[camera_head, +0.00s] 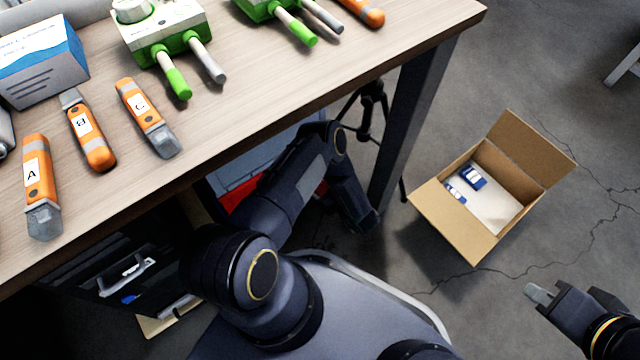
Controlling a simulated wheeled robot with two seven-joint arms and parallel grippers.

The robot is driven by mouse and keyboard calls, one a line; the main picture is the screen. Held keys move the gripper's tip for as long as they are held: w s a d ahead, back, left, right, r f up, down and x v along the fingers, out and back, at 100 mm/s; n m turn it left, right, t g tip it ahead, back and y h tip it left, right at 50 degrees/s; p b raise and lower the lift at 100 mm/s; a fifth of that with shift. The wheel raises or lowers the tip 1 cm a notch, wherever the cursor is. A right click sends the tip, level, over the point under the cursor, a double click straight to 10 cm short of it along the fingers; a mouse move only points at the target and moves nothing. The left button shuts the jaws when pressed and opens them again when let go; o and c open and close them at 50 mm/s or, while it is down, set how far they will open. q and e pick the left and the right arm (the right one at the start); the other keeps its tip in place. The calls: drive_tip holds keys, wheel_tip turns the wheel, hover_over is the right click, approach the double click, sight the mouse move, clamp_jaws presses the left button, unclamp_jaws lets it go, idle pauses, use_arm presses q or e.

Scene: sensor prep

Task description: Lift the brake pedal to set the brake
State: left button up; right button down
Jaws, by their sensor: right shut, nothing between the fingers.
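I cannot make out a brake pedal in the head view. My right gripper (538,293) is at the lower right, above the grey floor. Its pale fingertips are together, with nothing between them, and it touches nothing that I can see. My left arm rises from the bottom centre and bends down beside the table's edge. Its gripper does not show.
A wooden table (270,92) at the upper left bears orange lettered tools (90,140), green devices (165,45) and a blue-white box (42,62). Its dark leg (412,125) stands near an open cardboard box (472,238) on the floor. Clear floor lies right.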

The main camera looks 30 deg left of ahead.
use_arm(q)
drive_tip(key=shift+x, duration=1)
use_arm(e)
drive_tip(key=shift+f, duration=0.4)
use_arm(q)
drive_tip(key=shift+c, duration=0.4)
